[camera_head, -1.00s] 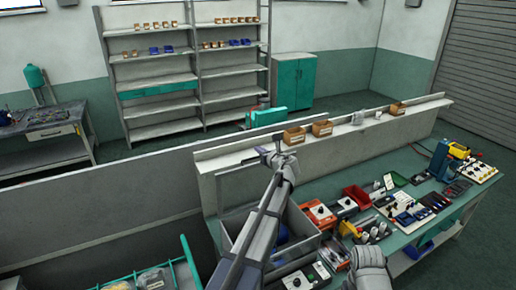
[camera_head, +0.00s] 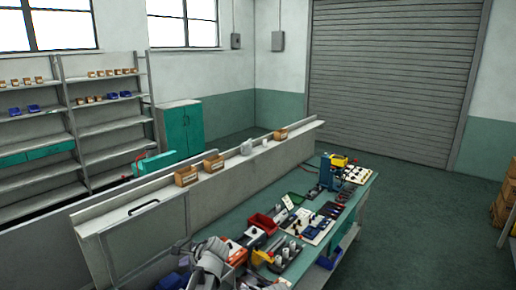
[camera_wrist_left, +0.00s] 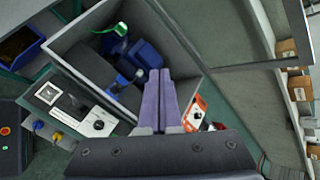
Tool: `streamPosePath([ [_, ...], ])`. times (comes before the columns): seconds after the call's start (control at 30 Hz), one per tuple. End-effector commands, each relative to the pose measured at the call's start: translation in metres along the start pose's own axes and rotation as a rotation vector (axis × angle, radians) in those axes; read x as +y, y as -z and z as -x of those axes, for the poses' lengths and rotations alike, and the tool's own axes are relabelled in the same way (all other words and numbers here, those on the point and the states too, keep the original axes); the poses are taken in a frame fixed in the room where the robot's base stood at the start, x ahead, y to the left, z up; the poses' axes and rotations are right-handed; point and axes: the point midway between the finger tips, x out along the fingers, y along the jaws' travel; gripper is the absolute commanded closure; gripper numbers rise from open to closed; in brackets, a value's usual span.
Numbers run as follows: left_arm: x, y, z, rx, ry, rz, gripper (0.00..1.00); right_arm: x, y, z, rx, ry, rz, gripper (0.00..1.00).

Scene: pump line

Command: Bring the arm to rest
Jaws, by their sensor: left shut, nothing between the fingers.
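My left gripper (camera_head: 182,247) is low at the left of centre in the head view, over the near end of the green workbench (camera_head: 345,205). In the left wrist view its two fingers (camera_wrist_left: 160,77) lie flat together with nothing between them. They are in front of an open grey crate (camera_wrist_left: 68,28) that holds a blue part (camera_wrist_left: 146,53); the fingers and wrist hide part of the crate. A pale rounded arm link of mine covers the near bench in the head view. My right gripper does not show.
A long ledge (camera_head: 120,212) behind the bench carries cardboard bins (camera_head: 186,176). A red bin (camera_head: 262,222) and several small parts crowd the bench. In the left wrist view, a meter box (camera_wrist_left: 50,93) and an orange-red unit (camera_wrist_left: 196,112) flank the fingers. Open floor (camera_head: 430,225) lies right.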

Motion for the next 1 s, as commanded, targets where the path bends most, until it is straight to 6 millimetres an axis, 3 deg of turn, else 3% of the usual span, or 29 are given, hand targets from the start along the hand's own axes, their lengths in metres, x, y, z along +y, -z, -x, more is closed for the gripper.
streamPosePath([
  [0.03, 0.046, 0.024, -0.001, 0.041, -0.055, 0.095, 1.0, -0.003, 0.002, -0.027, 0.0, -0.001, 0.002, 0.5],
  [0.2, 0.154, 0.08, 0.02, 0.128, -0.289, 0.42, 1.0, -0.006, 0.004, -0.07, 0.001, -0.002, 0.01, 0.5],
  [0.4, 0.264, 0.126, 0.053, 0.129, -0.57, 0.699, 1.0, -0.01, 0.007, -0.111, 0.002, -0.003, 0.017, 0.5],
  [0.5, 0.301, 0.138, 0.069, 0.105, -0.677, 0.785, 1.0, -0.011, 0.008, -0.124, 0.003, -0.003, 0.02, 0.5],
  [0.6, 0.325, 0.144, 0.08, 0.079, -0.748, 0.838, 1.0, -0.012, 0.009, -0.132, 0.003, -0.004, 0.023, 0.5],
  [0.7, 0.335, 0.147, 0.086, 0.063, -0.785, 0.867, 1.0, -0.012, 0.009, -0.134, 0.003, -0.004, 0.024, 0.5],
  [1.0, 0.336, 0.147, 0.089, 0.057, -0.795, 0.876, 1.0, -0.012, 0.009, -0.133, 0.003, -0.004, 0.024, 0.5],
])
